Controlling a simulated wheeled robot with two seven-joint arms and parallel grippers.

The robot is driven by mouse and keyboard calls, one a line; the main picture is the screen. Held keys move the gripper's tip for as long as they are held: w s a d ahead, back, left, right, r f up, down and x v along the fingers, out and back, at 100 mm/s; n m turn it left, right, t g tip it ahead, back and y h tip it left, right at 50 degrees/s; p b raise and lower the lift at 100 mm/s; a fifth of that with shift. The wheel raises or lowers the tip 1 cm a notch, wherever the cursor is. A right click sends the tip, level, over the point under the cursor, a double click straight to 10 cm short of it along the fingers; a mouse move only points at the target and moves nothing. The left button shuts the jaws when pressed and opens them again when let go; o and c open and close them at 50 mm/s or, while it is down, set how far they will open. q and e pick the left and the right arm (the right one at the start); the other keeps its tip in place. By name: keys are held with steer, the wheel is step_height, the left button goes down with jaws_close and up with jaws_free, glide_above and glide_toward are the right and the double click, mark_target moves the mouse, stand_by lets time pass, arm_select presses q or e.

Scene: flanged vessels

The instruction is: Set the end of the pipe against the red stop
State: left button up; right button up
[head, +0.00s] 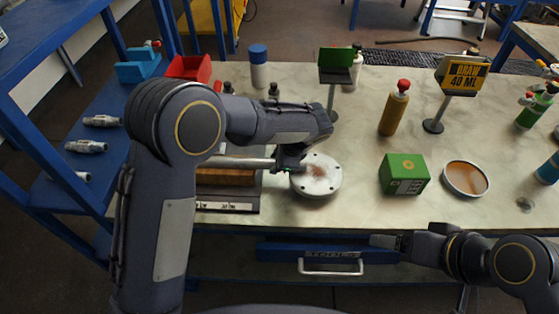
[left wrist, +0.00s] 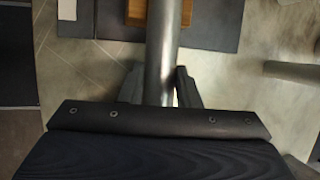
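A grey metal pipe (head: 240,163) lies level above a brown wooden block (head: 226,177) on a dark mat on the bench. My left gripper (head: 290,158) is at the pipe's right-hand part, with its fingers on either side. In the left wrist view the pipe (left wrist: 164,45) runs up the picture from between the fingers (left wrist: 165,88), which look closed on it. The wooden block (left wrist: 139,12) shows beside it there.
A round grey flange (head: 317,178) with bolt holes lies just right of the left gripper. A green box (head: 404,174), a round dish (head: 466,179), a mustard bottle (head: 395,108) and a sign (head: 464,76) stand to the right. A red bin (head: 190,68) is at the back left.

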arm_select(q)
steer(key=o, duration=0.5)
steer(key=v, duration=0.8)
steer(key=s+a+r+n+g+h, duration=0.1)
steer(key=s+a+r+n+h, duration=0.15)
steer(key=s+a+n, duration=0.4)
steer(key=s+a+r+n+h, duration=0.2)
steer(key=s+a+r, duration=0.2)
steer(key=a, duration=0.6)
steer(key=s+a+n+t+h, duration=0.1)
steer(key=s+n, duration=0.2)
steer(key=s, duration=0.2)
steer(key=s+a+n+t+h, duration=0.1)
steer(key=s+a+n, duration=0.1)
steer(key=s+n, duration=0.2)
steer(key=s+a+f+n+t+h, duration=0.1)
steer(key=s+n+h, duration=0.1)
steer(key=s, duration=0.4)
steer(key=shift+s+a+f+n+t+p, duration=0.15)
steer(key=shift+s+n+t+p, duration=0.25)
steer(key=shift+n, duration=0.45)
